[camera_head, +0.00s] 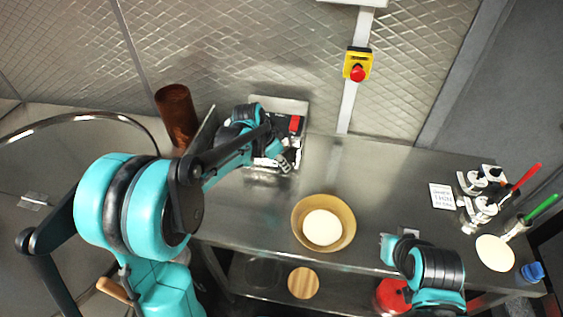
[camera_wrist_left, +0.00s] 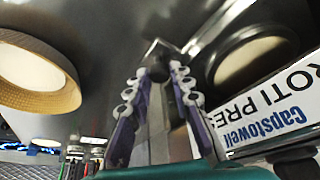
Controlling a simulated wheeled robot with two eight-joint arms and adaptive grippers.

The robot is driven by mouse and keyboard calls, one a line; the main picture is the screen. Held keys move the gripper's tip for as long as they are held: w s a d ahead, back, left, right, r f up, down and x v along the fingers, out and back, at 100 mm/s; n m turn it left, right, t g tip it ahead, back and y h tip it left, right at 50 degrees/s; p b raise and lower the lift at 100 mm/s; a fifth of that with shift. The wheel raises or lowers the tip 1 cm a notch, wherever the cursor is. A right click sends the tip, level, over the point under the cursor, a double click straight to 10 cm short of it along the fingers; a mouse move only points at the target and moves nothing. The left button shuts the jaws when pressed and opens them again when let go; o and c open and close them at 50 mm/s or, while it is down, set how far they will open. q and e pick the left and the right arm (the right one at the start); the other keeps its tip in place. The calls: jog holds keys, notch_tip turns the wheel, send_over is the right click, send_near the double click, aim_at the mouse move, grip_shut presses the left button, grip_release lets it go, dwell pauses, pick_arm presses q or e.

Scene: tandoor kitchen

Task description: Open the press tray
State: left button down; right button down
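The roti press (camera_head: 281,104) stands on the steel counter against the back wall, with a red part on its right side. My left arm covers much of it. In the left wrist view, its white label (camera_wrist_left: 272,108) reads "Capstowell ROTI PRESS", beside a dark round opening with a pale disc. My left gripper (camera_head: 285,160) is low at the press's front. In the wrist view, its two fingers (camera_wrist_left: 157,78) stand apart, with a small dark metal piece near the tips; I cannot tell whether they touch it. My right arm is at the lower right; its fingers are not clear.
A tan bowl (camera_head: 299,236) with pale contents sits mid-counter. A brown cylinder (camera_head: 177,113) stands left of the press. At right are a printed card (camera_head: 442,196), red- and green-handled tools, a pale disc (camera_head: 495,252) and a blue-topped item (camera_head: 532,271). The counter between press and card is clear.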

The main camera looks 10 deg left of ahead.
pick_arm(q)
jog(key=s+p, duration=0.2)
jog(key=s, duration=1.4)
jog(key=shift+s+p, duration=0.3)
jog(key=c, duration=1.3)
grip_release()
jog(key=shift+c, duration=0.2)
jog(key=v, duration=1.2)
jog(key=s+a+f+n+t+y+b, duration=0.2)
jog(key=s+f+n+t+y+b, duration=0.1)
jog(key=n, duration=0.6)
notch_tip(320, 180, down, 2)
jog(key=shift+s+f+t, duration=0.25)
jog(key=shift+s+t, duration=0.25)
